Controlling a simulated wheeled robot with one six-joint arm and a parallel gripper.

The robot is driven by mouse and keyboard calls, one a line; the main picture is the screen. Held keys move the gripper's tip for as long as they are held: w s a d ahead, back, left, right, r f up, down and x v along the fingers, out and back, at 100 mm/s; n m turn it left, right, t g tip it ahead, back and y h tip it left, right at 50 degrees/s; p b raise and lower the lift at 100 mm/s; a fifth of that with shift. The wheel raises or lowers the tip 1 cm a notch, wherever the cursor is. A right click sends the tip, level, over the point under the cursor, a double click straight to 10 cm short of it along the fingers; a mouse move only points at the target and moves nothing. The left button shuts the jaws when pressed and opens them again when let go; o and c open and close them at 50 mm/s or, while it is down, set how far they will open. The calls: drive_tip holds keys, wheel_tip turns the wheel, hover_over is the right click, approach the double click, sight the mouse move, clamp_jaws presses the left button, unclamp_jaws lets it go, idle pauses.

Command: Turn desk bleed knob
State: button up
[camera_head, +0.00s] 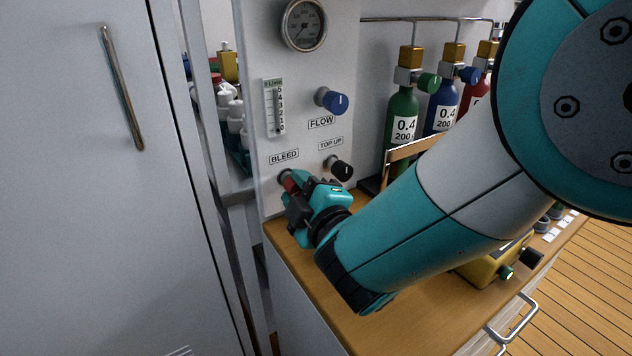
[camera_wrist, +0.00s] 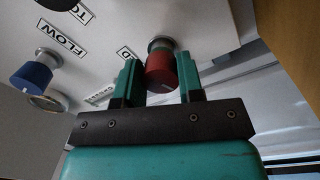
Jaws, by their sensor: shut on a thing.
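The bleed knob (camera_wrist: 162,68) is red with a pale mark on its face and sits on a metal stem on the white panel (camera_wrist: 195,22). In the head view the knob (camera_head: 291,183) shows only in part below the BLEED label (camera_head: 284,156); my gripper covers the rest. My gripper (camera_wrist: 160,82) has one finger on each side of the knob and is shut on it. In the head view my gripper (camera_head: 296,196) reaches to the panel's lower left, just above the wooden desk top (camera_head: 350,325).
A black TOP UP knob (camera_head: 340,168) is close to the right of my gripper. A blue FLOW knob (camera_head: 332,101), a flow gauge (camera_head: 273,107) and a round dial (camera_head: 304,24) are higher on the panel. Gas cylinders (camera_head: 401,115) stand behind my arm. A yellow box (camera_head: 480,272) is on the desk.

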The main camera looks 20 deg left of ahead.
drive_tip(key=shift+f, duration=0.1)
drive_tip(key=o, duration=0.9)
drive_tip(key=shift+s, duration=0.1)
drive_tip(key=shift+s+d+f+b, duration=0.1)
drive_tip(key=shift+s+d+b, duration=0.15)
drive_tip(key=shift+b, duration=0.2)
drive_tip(key=b+v, duration=1.2)
drive_tip(key=v, duration=0.2)
drive_tip(key=shift+d+f, duration=0.1)
drive_tip(key=shift+d, duration=0.2)
drive_tip(key=shift+d+b, duration=0.25)
drive_tip(key=shift+b, duration=0.5)
drive_tip(key=shift+s+d+b, duration=0.35)
drive_tip(key=shift+s+b, duration=0.05)
drive_tip(key=shift+b, duration=0.4)
drive_tip(key=shift+s+d+b, duration=0.15)
drive_tip(key=shift+s+b, duration=0.2)
drive_tip(key=shift+s, duration=0.05)
